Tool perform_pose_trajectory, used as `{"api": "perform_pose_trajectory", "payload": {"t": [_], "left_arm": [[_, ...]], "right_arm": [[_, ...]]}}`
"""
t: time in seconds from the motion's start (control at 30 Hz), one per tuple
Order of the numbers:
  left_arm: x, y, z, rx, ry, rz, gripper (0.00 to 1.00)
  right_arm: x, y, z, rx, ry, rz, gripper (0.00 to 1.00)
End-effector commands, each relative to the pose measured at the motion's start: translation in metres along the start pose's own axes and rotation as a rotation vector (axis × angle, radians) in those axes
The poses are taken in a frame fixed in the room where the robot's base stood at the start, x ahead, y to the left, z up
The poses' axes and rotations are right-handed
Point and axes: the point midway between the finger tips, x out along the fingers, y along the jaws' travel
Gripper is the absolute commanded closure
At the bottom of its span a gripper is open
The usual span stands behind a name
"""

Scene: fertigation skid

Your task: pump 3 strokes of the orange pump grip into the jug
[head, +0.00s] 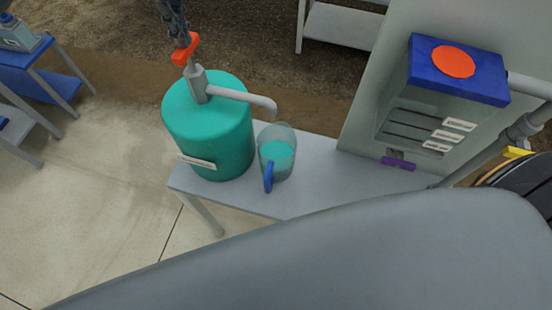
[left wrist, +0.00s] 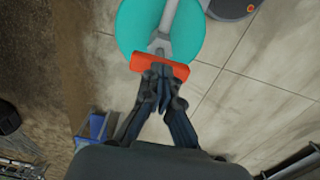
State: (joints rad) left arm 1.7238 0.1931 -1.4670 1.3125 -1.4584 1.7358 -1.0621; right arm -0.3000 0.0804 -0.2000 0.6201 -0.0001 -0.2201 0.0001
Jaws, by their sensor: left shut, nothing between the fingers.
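The orange pump grip (head: 186,50) tops the grey pump on a teal drum (head: 208,130) on a grey bench. In the left wrist view the orange grip (left wrist: 158,66) lies just past my fingertips. My left gripper (head: 176,22) is shut and empty, right above the grip; whether it touches cannot be told. The pump's spout (head: 245,97) points right and bends down over the clear jug (head: 277,145). The jug has a blue handle and holds teal liquid. It stands upright beside the drum. My right gripper is not in view.
The bench (head: 310,185) is clear right of the jug. A blue table (head: 38,75) stands at the far left. A pale shelf is behind.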

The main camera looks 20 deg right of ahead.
Motion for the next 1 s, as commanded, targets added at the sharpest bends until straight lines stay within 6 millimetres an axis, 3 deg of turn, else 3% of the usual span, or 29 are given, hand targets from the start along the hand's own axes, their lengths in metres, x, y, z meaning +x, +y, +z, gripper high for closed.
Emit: {"api": "perform_pose_trajectory", "payload": {"t": [1.0], "left_arm": [[0.035, -0.001, 0.000, 0.000, 0.000, -0.003, 1.00]], "right_arm": [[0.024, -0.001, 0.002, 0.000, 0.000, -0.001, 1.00]]}}
